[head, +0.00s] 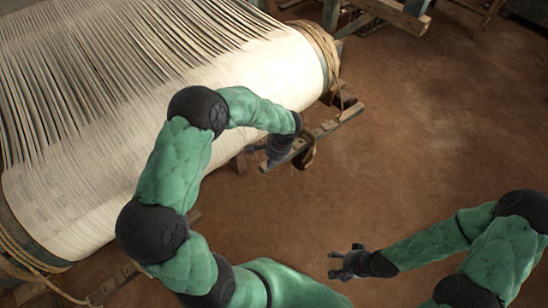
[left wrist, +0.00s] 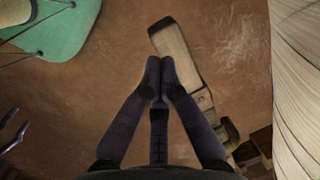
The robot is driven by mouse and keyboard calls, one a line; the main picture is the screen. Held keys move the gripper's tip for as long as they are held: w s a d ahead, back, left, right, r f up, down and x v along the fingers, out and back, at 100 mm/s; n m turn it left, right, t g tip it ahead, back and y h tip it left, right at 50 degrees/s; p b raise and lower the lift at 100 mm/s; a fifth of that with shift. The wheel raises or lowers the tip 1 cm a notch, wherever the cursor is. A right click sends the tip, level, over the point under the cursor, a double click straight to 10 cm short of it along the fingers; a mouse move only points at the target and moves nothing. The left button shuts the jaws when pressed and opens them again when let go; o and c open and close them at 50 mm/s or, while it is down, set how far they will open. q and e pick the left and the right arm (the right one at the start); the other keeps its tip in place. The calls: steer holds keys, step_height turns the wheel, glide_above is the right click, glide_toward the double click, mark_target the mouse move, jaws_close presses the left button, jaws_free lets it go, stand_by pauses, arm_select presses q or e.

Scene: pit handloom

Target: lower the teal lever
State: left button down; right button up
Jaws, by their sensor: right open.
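I cannot pick out a clearly teal lever in either view. A wooden bar (head: 335,124) sticks out beside the roll of pale cloth (head: 297,70), and its pale end (left wrist: 172,45) shows in the left wrist view. My left gripper (head: 274,161) is over the near end of this bar. In the left wrist view its fingertips (left wrist: 160,68) are together, in front of the bar, with nothing visible between them. I cannot tell whether they touch the bar. My right gripper (head: 340,264) is open and empty over the floor, well apart from the bar.
The loom's threads (head: 85,60) and cloth roll fill the left of the head view. Rope (head: 322,42) wraps the roll's end. Teal-grey posts and a wooden beam (head: 395,14) stand at the top. The brown floor (head: 450,120) on the right is clear.

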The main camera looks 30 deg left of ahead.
arm_select(q)
steer(key=shift+x, duration=0.8)
steer(key=shift+r, duration=0.1)
